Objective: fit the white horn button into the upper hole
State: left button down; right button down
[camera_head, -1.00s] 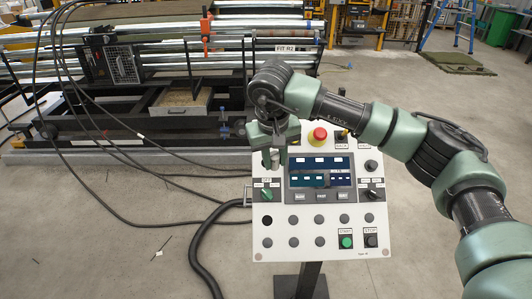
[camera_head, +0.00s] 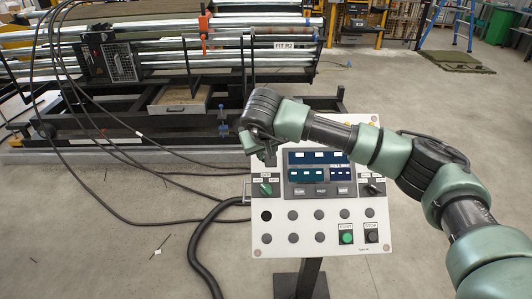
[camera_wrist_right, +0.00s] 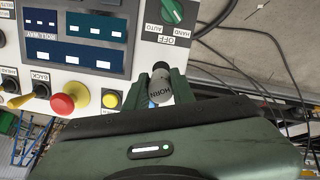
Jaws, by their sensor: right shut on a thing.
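The white horn button (camera_wrist_right: 158,94), a pale grey-white cap marked HORN, is between the fingers of my right gripper (camera_wrist_right: 160,88) in the right wrist view. The gripper is shut on it. In the head view my right gripper (camera_head: 264,157) is at the upper left corner of the control panel (camera_head: 378,238), above the green rotary switch (camera_head: 265,189). The button cannot be made out there. The upper hole is hidden behind the gripper and button, so I cannot tell whether the button touches it. My left gripper is not in view.
A dark open hole (camera_head: 266,215) is at the panel's lower left. A red mushroom button (camera_wrist_right: 63,104) and a yellow button (camera_wrist_right: 110,99) lie beside the gripper in the wrist view. Screens (camera_head: 318,157) fill the panel's upper middle. A black cable (camera_head: 194,252) hangs at left.

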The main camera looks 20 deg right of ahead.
jog(key=b+x, duration=0.1)
jog(key=x, duration=0.2)
jog(key=shift+w, duration=0.15)
jog(key=shift+w+d+f+b, duration=0.15)
jog(key=shift+w+f+b, duration=0.3)
jog(key=shift+w+b, duration=0.1)
dwell(1.3)
jog(key=shift+b+x, duration=1.1)
jog(key=shift+x, duration=0.25)
jog(key=c, duration=1.1)
grip_release()
jog(key=shift+r, duration=0.25)
jog(key=b+v, duration=0.1)
jog(key=v, duration=0.6)
jog(key=shift+s+r, duration=0.15)
jog(key=shift+r, duration=0.05)
